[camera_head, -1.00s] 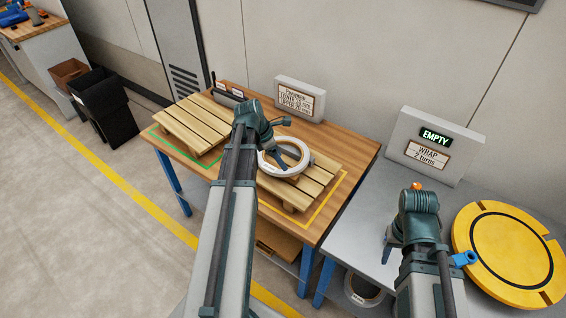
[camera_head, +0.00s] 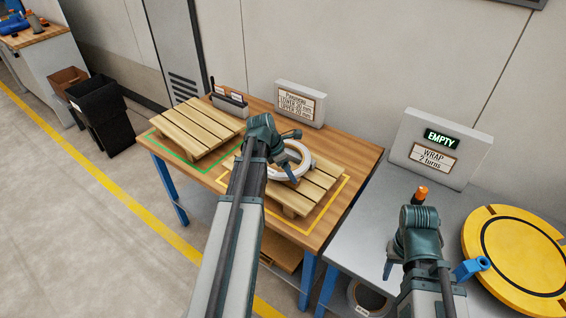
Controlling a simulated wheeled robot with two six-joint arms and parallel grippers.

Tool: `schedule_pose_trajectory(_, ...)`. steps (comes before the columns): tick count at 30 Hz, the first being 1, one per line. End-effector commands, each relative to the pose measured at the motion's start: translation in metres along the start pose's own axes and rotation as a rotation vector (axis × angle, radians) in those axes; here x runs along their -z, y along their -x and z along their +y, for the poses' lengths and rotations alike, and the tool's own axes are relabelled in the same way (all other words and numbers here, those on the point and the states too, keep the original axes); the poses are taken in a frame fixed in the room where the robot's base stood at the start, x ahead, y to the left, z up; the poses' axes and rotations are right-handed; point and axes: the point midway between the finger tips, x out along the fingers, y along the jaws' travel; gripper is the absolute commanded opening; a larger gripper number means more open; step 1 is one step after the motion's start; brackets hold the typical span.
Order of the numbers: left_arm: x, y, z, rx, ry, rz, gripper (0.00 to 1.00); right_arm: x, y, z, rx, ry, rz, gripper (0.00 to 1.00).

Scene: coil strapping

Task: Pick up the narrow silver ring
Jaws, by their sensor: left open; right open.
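A silver-white ring (camera_head: 303,158) lies on the right-hand wooden pallet (camera_head: 318,186), on the wooden table. My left gripper (camera_head: 287,160) is open at the ring, and my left arm hides the ring's left part. I cannot tell whether the fingers touch the ring or only hover over it. My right gripper (camera_head: 388,268) is open and empty above the grey table, apart from the ring. Its fingers are mostly hidden behind its wrist.
An empty pallet (camera_head: 200,126) stands in a green outline at left. A pallet sign (camera_head: 299,103) stands behind. A yellow turntable (camera_head: 517,252) and a sign reading EMPTY (camera_head: 437,148) are on the grey table (camera_head: 358,228).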

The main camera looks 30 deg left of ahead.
Motion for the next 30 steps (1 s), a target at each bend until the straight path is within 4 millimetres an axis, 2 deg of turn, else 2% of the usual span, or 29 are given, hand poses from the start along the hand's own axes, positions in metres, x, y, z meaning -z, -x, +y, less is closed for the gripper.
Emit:
schedule_pose_trajectory(3, -0.0003, 0.0011, -0.0001, 0.000, 0.000, 0.000, 0.71, -0.0001, 0.0012, 0.0001, 0.000, 0.000, 0.000, 0.50)
schedule_pose_trajectory(15, 0.0000, 0.0012, -0.0001, 0.000, 0.000, 0.000, 0.00, -0.0001, 0.0011, 0.0001, 0.000, 0.000, 0.000, 0.50)
schedule_pose_trajectory(30, 0.0000, 0.0012, 0.0000, 0.000, -0.001, 0.000, 0.00, -0.0001, 0.0011, 0.0001, 0.000, 0.000, 0.000, 0.50)
